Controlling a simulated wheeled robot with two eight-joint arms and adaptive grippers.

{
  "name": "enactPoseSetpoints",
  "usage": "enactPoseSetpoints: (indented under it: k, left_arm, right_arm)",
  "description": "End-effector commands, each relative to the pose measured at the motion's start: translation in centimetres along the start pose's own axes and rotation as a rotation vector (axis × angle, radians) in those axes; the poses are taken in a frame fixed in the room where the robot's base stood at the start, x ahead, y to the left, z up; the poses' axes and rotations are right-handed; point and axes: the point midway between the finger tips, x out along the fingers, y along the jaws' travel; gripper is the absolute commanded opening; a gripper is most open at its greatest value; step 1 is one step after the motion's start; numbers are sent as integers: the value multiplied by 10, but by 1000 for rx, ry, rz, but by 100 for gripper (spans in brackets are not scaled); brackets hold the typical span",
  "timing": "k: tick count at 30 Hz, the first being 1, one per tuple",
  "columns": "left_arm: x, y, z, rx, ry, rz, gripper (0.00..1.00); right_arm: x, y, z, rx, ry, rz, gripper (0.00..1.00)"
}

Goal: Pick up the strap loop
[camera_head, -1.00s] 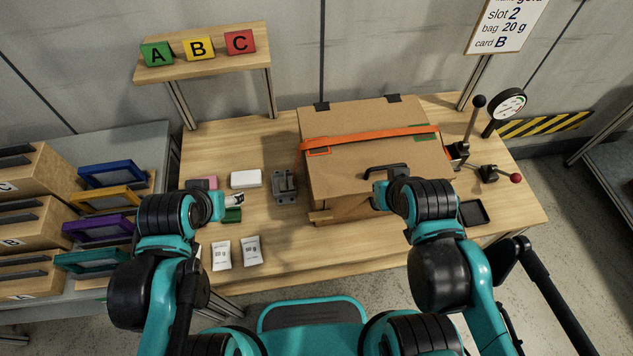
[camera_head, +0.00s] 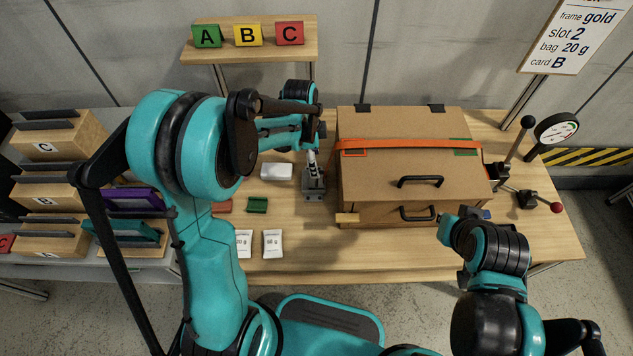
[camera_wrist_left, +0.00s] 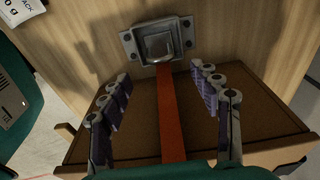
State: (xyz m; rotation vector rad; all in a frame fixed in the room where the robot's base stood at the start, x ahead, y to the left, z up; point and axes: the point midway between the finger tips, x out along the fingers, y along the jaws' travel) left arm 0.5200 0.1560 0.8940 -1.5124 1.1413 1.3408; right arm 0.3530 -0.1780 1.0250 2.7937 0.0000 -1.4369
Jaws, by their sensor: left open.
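An orange strap (camera_head: 410,147) runs across the lid of a brown box (camera_head: 385,190). In the left wrist view the strap (camera_wrist_left: 172,115) runs down the middle from a grey metal buckle (camera_wrist_left: 157,42), between my fingers. The buckle also shows in the head view (camera_head: 314,185), left of the box. My left gripper (camera_head: 312,160) is beside the box's left side, above the buckle. In the wrist view its fingers (camera_wrist_left: 160,78) are open on either side of the strap, apart from it. A separate loop cannot be made out. My right gripper (camera_head: 447,228) is near the box's front right; its fingers are unclear.
A white block (camera_head: 276,171), a green piece (camera_head: 257,205) and white packets (camera_head: 272,243) lie left of the box. Levers (camera_head: 527,200) and a gauge (camera_head: 556,129) stand at its right. A shelf (camera_head: 250,52) with lettered blocks is behind. The table's front strip is clear.

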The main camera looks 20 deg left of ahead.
Motion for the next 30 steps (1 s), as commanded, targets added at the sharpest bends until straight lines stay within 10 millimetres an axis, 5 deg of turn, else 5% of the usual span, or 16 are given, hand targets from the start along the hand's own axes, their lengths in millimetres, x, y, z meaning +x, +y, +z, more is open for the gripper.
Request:
enactPoseSetpoints:
  k: [15,23,30]
  left_arm:
    - [67,-1,2,1,0,-1,63]
    - [71,-1,2,0,0,-1,63]
    - [70,-1,2,-1,0,-1,5]
  right_arm:
    - [27,0,20,0,0,0,0]
    - [27,0,19,0,0,0,0]
    - [27,0,19,0,0,0,0]
